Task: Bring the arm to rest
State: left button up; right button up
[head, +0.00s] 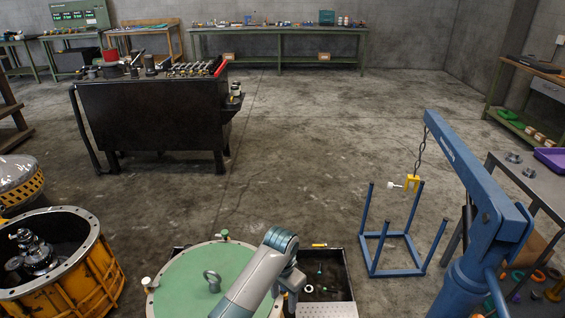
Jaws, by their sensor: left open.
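My left arm (253,280) comes up from the bottom edge and bends over the right side of a round green plate (182,280). My left gripper (292,284) is below the bend, near the plate's right rim and the black tray (336,266). It is open, and I see nothing held in it. Its fingertips are largely hidden by the arm, so I cannot tell whether they touch anything. The plate lies flat with a metal eyebolt (212,280) standing on it. My right gripper is not in view.
A yellow housing (82,268) stands at left. At right are a blue crane (470,180) with a hanging yellow hook block (412,183), a blue frame stand (400,272) and a grey table (520,180). A black workbench (150,120) stands farther back. The middle floor is clear.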

pick_arm(q)
jog(key=s+a+f+n+t+h, duration=0.1)
jog(key=s+a+f+n, duration=0.3)
jog(key=s, duration=0.6)
jog(key=s+a+f+t, duration=0.1)
jog(key=s+a+f, duration=0.1)
jog(key=s+a, duration=0.55)
jog(key=s+a+r+n+t, duration=0.1)
jog(key=s+a+r, duration=0.25)
jog(key=s, duration=0.25)
jog(key=s+a+r+n+y, duration=0.1)
jog(key=s+a+r, duration=0.1)
jog(key=s+a, duration=0.3)
jog(key=s+a+r+n+t, duration=0.1)
jog(key=s+a+r, duration=0.15)
jog(key=s, duration=0.45)
jog(key=w+d+f+t, duration=0.1)
jog(key=w+f, duration=0.2)
jog(key=f, duration=0.6)
jog(key=w+d+f, duration=0.2)
jog(key=w+f, duration=0.1)
jog(key=f, duration=0.6)
notch_tip(320, 180, down, 16)
jog(key=s+d+t+h, duration=0.1)
jog(key=s+d+t, duration=0.1)
jog(key=shift+s+d+f+m+h, duration=0.25)
jog(key=shift+s+d+m+h, duration=0.05)
jog(key=shift+m, duration=0.1)
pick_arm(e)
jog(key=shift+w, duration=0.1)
